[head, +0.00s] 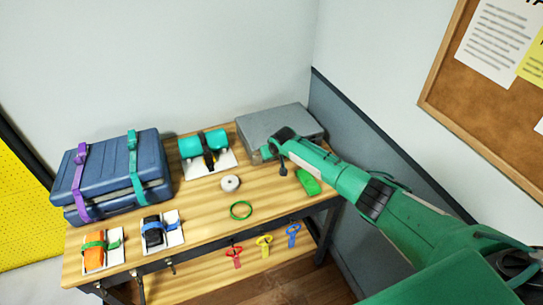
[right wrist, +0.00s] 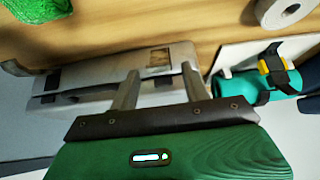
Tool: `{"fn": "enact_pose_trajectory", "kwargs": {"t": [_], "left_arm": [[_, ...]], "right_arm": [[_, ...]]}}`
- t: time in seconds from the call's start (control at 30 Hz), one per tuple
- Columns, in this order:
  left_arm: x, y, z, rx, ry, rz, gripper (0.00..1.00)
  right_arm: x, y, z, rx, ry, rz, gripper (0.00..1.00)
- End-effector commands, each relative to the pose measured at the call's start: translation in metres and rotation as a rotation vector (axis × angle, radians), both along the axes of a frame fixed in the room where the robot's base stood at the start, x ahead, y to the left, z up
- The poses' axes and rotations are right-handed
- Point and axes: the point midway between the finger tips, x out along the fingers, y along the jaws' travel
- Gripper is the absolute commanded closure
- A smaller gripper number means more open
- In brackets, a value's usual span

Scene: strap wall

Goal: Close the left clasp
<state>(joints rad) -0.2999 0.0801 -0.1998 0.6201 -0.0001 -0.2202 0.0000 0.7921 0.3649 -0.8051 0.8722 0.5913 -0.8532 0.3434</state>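The grey metal case (head: 275,123) lies flat at the back right of the table against the wall. My right arm reaches in from the right, and its gripper (head: 266,152) is at the case's front left edge. In the right wrist view the case (right wrist: 95,72) appears turned round. A brownish square plate (right wrist: 158,58), which looks like the left clasp, shows between the spread fingers of my right gripper (right wrist: 160,69). The fingers hold nothing that I can see. A dark patch (right wrist: 50,82) on the case may be the other clasp. Whether the clasps are closed is unclear. My left gripper is not in view.
A teal roll on a white board (head: 211,163) stands just left of the case. A blue strapped case (head: 110,172) is at the left.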

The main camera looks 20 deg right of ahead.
Motion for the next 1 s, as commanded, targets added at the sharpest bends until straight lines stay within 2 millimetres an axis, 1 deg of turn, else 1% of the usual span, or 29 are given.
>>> {"fn": "enact_pose_trajectory", "kwargs": {"t": [0.27, 0.47, 0.67, 1.0], "left_arm": [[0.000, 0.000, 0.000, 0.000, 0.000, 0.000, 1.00], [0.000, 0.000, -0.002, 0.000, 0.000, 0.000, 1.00], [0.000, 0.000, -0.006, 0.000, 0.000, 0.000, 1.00], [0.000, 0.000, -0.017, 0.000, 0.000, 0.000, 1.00]], "right_arm": [[-0.001, -0.001, 0.001, 0.000, 0.000, 0.000, 0.53], [-0.008, -0.001, 0.011, 0.002, -0.001, 0.001, 0.53], [-0.020, -0.002, 0.031, 0.000, -0.002, 0.001, 0.53], [-0.046, -0.002, 0.071, 0.000, -0.002, 0.001, 0.53]]}}
